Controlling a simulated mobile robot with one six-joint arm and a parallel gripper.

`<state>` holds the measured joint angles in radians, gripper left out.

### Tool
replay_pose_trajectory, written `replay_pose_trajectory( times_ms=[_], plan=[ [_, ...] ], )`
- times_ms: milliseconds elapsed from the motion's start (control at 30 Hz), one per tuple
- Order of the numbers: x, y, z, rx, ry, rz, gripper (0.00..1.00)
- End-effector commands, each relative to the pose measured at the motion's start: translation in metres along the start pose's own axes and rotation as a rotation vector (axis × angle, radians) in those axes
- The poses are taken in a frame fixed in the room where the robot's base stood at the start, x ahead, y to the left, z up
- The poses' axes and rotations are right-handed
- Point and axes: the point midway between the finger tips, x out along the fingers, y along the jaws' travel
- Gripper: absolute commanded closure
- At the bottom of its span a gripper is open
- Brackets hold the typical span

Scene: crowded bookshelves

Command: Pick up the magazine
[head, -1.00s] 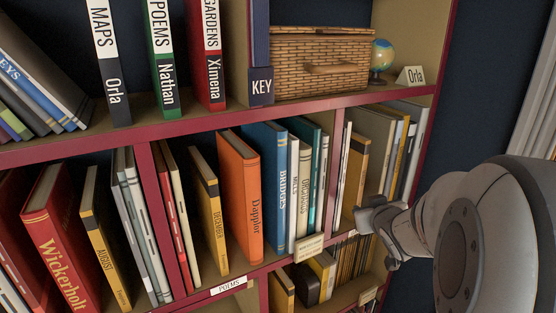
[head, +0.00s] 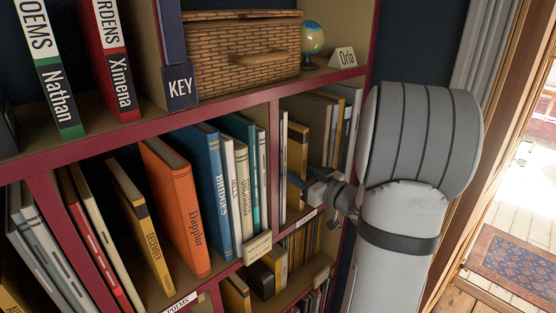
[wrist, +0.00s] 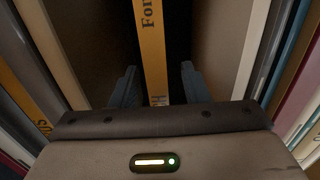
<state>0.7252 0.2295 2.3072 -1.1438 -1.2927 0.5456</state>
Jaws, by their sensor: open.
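A thin yellow-orange magazine (wrist: 152,45), with dark letters starting "For" on its spine, stands in the middle of the wrist view. My gripper (wrist: 158,86) is open, with one blue-grey finger on each side of this spine. Dark gaps show between the fingers and the spine. I cannot tell how deep the fingers reach along it. In the head view, a yellow spine (head: 297,150) stands in the right compartment of the middle shelf, with my gripper (head: 302,187) at its lower part. The lower end of the spine is partly hidden by my gripper.
Pale books flank the magazine in the wrist view. A red shelf divider (head: 274,165) stands left of it, with a blue "Bridges" book (head: 213,185) beyond. A wicker basket (head: 240,55) and a globe (head: 313,37) sit on the shelf above. A doorway opens at right.

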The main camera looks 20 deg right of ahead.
Motion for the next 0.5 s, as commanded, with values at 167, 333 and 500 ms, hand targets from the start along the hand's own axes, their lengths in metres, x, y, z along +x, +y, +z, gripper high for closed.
replay_pose_trajectory(
  times_ms=[167,333,500],
  plan=[
    [0.029,0.001,-0.007,-0.001,0.0,-0.005,0.58],
    [0.04,0.001,-0.005,-0.002,-0.001,-0.002,0.58],
    [0.041,0.001,-0.005,-0.002,-0.001,-0.001,0.58]
  ],
)
